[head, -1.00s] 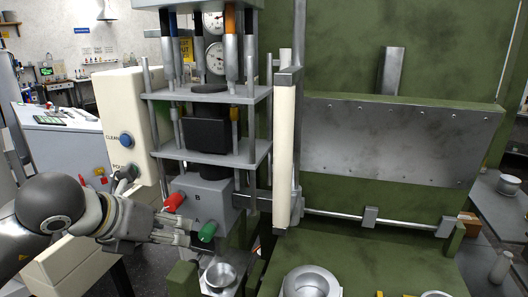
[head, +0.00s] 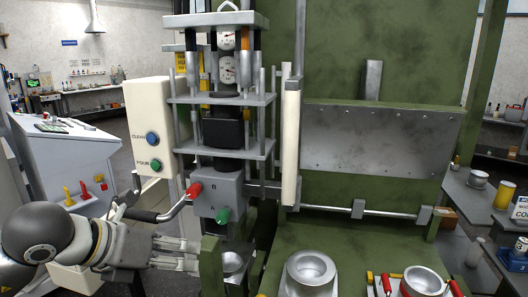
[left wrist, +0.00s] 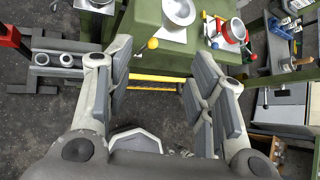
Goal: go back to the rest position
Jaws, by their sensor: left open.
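My left gripper (head: 188,254) reaches in from the lower left in the head view, in front of the green machine and below the grey block with the red knob (head: 194,190) and green knob (head: 222,215). In the left wrist view my left gripper (left wrist: 160,85) shows its two fingers wide apart with nothing between them. Below them are floor and a yellow bar (left wrist: 158,78). My right gripper is in neither view.
A metal cup (head: 232,263) stands near the fingers, partly hidden by a green post (head: 211,265). A larger metal bowl (head: 310,270) and a red-handled pot (head: 422,282) stand on the green table. A cream panel (head: 148,130) with buttons stands behind the arm.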

